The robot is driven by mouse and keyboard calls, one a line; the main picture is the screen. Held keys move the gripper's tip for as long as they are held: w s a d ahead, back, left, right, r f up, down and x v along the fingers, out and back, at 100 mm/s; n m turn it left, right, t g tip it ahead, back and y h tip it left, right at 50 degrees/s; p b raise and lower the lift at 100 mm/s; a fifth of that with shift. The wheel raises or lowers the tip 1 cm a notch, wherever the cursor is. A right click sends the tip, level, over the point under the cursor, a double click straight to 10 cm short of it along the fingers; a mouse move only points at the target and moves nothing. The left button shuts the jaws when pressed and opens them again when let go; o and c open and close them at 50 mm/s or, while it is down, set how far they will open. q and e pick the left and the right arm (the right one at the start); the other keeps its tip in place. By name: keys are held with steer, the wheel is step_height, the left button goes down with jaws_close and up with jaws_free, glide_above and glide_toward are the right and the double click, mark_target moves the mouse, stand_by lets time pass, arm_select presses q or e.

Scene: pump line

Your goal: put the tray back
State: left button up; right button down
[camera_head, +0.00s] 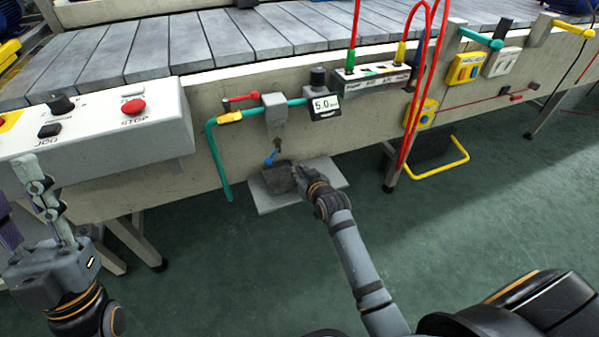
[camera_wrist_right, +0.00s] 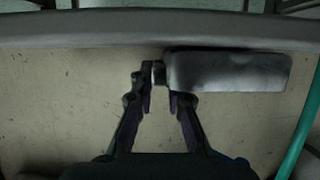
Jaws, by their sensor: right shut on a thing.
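The tray (camera_head: 277,180), small and dark grey, is over a pale plate (camera_head: 325,172) low beside the conveyor frame, below a small blue-handled tap (camera_head: 271,158). I cannot tell whether it rests on the plate or hangs just above it. My right gripper (camera_head: 301,181) is at the tray's right end. In the right wrist view the gripper (camera_wrist_right: 160,84) is shut on the tray's short end tab, and the tray (camera_wrist_right: 230,73) extends to the right. My left gripper (camera_head: 28,205) is at the far left, fingers apart and empty, in front of the control box.
The control box (camera_head: 165,135) with a red STOP button juts out at left. A teal pipe (camera_head: 216,160) hangs left of the tray. The green floor (camera_head: 480,210) in front is clear.

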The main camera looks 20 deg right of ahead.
steer(key=shift+f, duration=0.1)
steer(key=c, duration=1.3)
jaws_free()
steer(key=shift+c, duration=0.2)
